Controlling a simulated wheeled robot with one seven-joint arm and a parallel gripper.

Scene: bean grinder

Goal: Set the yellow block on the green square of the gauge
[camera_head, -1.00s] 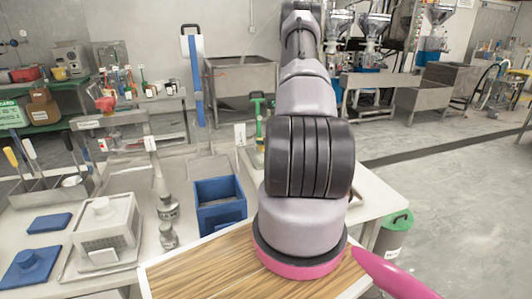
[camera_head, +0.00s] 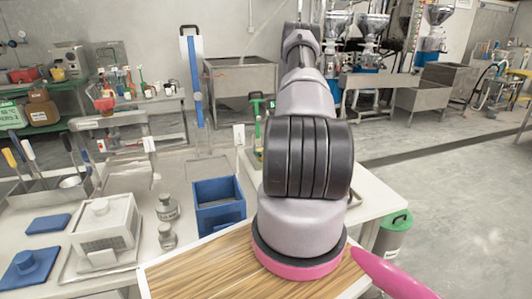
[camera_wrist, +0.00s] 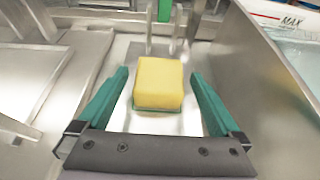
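The yellow block (camera_wrist: 159,82) is in the wrist view, in the middle between my fingers. A thin green edge (camera_wrist: 158,108) shows under its near side, so it appears to sit on the green square, most of which it covers. The white plate around it (camera_wrist: 150,124) seems to be part of the gauge, with upright metal pieces (camera_wrist: 165,44) behind the block. My gripper (camera_wrist: 159,75) is open, its teal fingers apart from the block on both sides. In the head view, my arm hides the gripper and I cannot make out the block.
In the wrist view, a metal wall (camera_wrist: 245,60) rises close on the right, and a clear container marked MAX (camera_wrist: 290,22) stands beyond it. In the head view, a blue open box (camera_head: 219,211) and metal weights (camera_head: 167,207) stand left of my arm.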

